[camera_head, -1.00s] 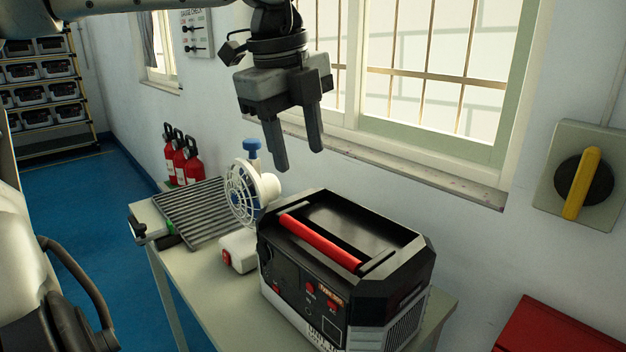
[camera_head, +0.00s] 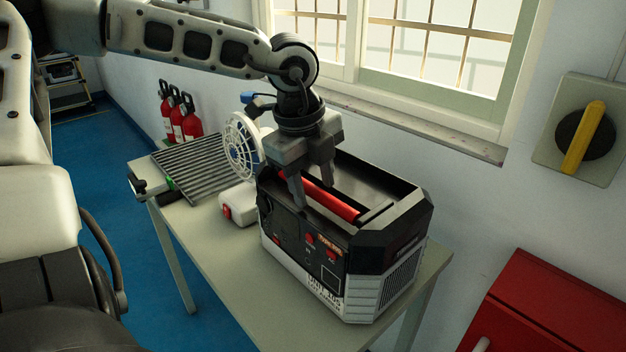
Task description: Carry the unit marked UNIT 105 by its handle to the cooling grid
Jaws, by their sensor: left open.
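The unit marked UNIT 105 (camera_head: 390,255) is a black and white box with a red handle (camera_head: 336,203) along its top. It stands upright on the table, its label on the lower front. My left gripper (camera_head: 314,196) is over the unit's top, pointing down, with its fingers apart at the handle. The fingers hide part of the handle, and I cannot tell whether they touch it. The cooling grid (camera_head: 197,172), a dark slatted rack, lies at the table's far left end. My right gripper is not in view.
A white and blue fan (camera_head: 243,147) stands between the grid and the unit, with a white block with a red switch (camera_head: 238,205) beside it. Several red extinguishers (camera_head: 181,117) stand by the wall. A red cabinet (camera_head: 545,305) is at the lower right.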

